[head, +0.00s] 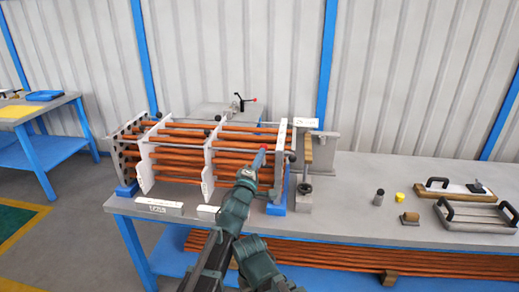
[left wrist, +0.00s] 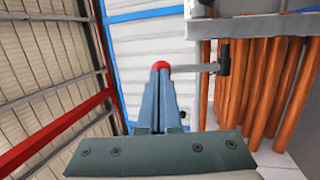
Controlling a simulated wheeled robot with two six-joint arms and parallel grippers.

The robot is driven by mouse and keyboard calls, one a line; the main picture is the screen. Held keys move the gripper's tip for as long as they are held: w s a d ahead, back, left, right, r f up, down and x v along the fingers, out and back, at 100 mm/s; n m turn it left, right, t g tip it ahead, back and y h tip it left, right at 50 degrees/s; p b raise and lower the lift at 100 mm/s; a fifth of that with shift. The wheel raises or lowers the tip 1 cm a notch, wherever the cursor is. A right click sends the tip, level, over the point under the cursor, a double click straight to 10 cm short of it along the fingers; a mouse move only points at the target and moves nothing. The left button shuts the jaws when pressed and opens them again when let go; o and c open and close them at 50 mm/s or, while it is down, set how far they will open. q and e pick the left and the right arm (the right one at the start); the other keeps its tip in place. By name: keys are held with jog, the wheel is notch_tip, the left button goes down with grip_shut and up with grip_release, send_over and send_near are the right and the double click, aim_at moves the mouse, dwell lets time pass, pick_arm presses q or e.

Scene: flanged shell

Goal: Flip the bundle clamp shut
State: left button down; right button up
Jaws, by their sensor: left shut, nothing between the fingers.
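The flanged shell (head: 208,160) stands on the bench, with orange tubes (head: 180,160) running through its pale plates. My left gripper (head: 260,160) is in front of the shell's right half. In the left wrist view its fingers (left wrist: 160,95) are together and hold nothing. A red knob (left wrist: 160,66) shows right at the fingertips; I cannot tell whether they touch. A grey rod (left wrist: 195,68) runs right from beside it to a black tip (left wrist: 224,60). This looks like part of the clamp, whose base is hidden. My right gripper is out of view.
A post with a wooden upright (head: 308,152) stands right of the shell. Farther right are a yellow cap (head: 400,197), a dark cylinder (head: 379,197) and a handled tray (head: 478,217). Bench top (head: 350,180) between is clear. More tubes (head: 330,258) lie underneath.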

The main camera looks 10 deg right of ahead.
aim_at(261, 146)
pick_arm(q)
jog(key=shift+y, duration=0.3)
jog(key=shift+w+d+r+p, duration=0.15)
jog(key=shift+w+r+p, duration=0.15)
jog(key=shift+w, duration=0.4)
jog(key=shift+w+d+r+p, duration=0.2)
jog(key=shift+w+r, duration=0.15)
jog(key=shift+w, duration=0.4)
jog(key=shift+w+d+r+p, duration=0.15)
jog(key=shift+w+r+p, duration=0.15)
jog(key=shift+w, duration=0.4)
jog(key=shift+w+d, duration=0.2)
jog(key=shift+w, duration=0.6)
jog(key=shift+w+d, duration=0.2)
jog(key=shift+w, duration=0.55)
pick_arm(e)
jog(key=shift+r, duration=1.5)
pick_arm(q)
jog(key=b+v, duration=0.2)
jog(key=v, duration=1.1)
jog(key=shift+s+a+b, duration=0.3)
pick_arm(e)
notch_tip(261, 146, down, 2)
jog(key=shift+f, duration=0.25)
pick_arm(q)
jog(key=shift+r, duration=0.1)
